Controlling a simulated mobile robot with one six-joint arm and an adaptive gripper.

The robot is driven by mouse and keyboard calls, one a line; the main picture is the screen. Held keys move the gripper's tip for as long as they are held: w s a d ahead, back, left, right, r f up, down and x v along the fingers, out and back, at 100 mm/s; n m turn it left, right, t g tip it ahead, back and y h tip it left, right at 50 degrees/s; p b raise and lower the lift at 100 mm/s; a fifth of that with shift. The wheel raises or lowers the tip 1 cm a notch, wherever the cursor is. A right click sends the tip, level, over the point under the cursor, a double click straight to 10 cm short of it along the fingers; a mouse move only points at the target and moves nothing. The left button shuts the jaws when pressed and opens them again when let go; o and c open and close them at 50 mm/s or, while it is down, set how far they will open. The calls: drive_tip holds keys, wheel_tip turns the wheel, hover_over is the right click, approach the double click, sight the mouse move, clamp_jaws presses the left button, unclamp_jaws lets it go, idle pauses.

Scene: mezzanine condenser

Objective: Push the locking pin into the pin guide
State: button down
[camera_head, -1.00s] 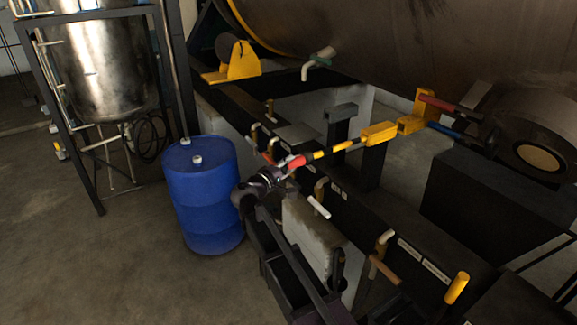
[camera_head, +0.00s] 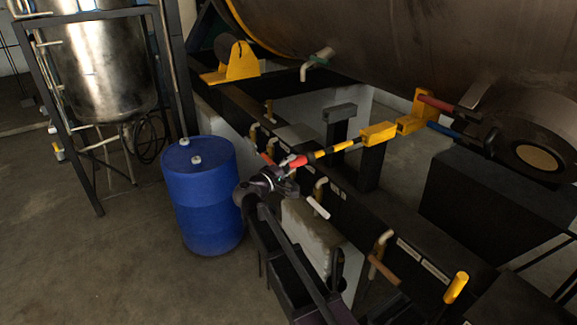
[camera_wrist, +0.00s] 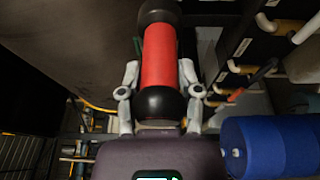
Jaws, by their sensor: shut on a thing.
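The locking pin (camera_head: 319,154) is a striped yellow and black rod with a red handle. It slants up to the right towards a yellow block, which looks like the pin guide (camera_head: 378,134). The rod's far end meets or nearly meets this block; how deep it sits I cannot tell. My gripper (camera_head: 287,170) is shut on the red handle at the rod's near left end. In the wrist view the red handle with black ends (camera_wrist: 160,55) lies between my gripper's two fingers (camera_wrist: 160,82), hiding the rod and guide beyond.
A second yellow bracket (camera_head: 412,120) with red and blue bars stands just beyond the guide. A blue drum (camera_head: 203,205) stands left of my gripper. Pipes with handles, including a white one (camera_head: 318,207), stick out along the dark beam below. The large tank (camera_head: 400,45) hangs above.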

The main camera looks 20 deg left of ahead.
approach(347, 142)
drive_tip(key=shift+a+f, duration=0.15)
drive_tip(key=shift+a, duration=0.85)
drive_tip(key=shift+a+f, duration=0.15)
drive_tip(key=shift+a, duration=0.85)
drive_tip(key=shift+w+d, duration=0.25)
drive_tip(key=shift+w, duration=0.1)
idle(1.1)
drive_tip(key=shift+w+d, duration=1.75)
drive_tip(key=shift+w, duration=0.3)
drive_tip(key=shift+w+d, duration=1.8)
drive_tip(key=shift+w, duration=0.25)
drive_tip(key=shift+w+d, duration=0.15)
